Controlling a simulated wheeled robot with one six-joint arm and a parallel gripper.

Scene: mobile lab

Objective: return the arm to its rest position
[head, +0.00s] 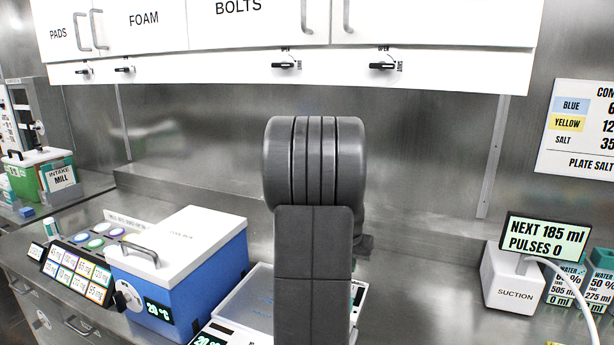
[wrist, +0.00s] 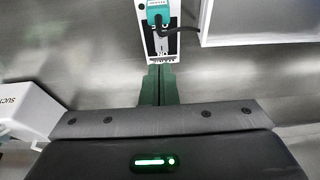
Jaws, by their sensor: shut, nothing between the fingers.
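My arm stands folded in the middle of the head view, its dark grey links upright in front of the counter. My gripper is hidden behind these links in the head view. In the wrist view my gripper (wrist: 160,70) shows two dark green fingers side by side, touching, with nothing between them. Past the fingertips is a white panel with a teal connector (wrist: 158,15) and a dark cable. I cannot tell whether the fingertips touch the panel.
A blue cooler box (head: 195,275) with a white lid stands left of my arm. The white suction unit (head: 512,285) stands at the right with its display. White cabinets (head: 255,35) hang above. Bare steel counter (head: 420,285) lies between my arm and the suction unit.

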